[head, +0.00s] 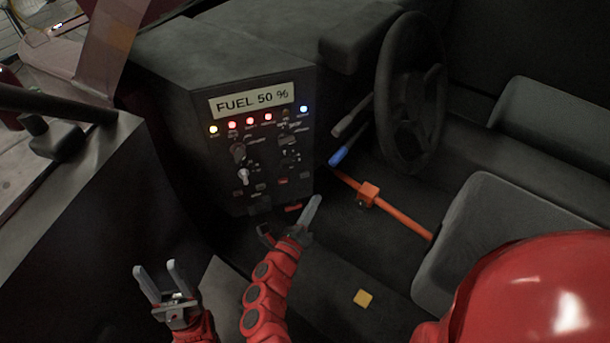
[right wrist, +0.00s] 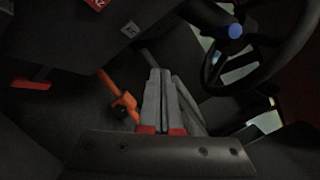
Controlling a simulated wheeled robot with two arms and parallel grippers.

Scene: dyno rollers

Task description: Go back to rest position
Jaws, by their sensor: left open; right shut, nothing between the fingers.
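My left gripper (head: 164,285) is at the lower left of the head view, open and empty, its two grey fingers pointing up and apart. My right gripper (head: 312,210) is on the red arm in the lower middle, in front of the lower part of the control panel. It is shut with nothing held. In the right wrist view its grey fingers (right wrist: 165,100) lie close together, pointing up toward the steering column. I cannot tell whether the right gripper touches the panel.
A dark control panel (head: 225,155) with a "FUEL 50 %" display (head: 252,101), lit lamps and knobs stands ahead. To its right are a blue-tipped lever (head: 350,143), an orange bar (head: 400,215), a steering wheel (head: 382,90) and a seat (head: 480,240).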

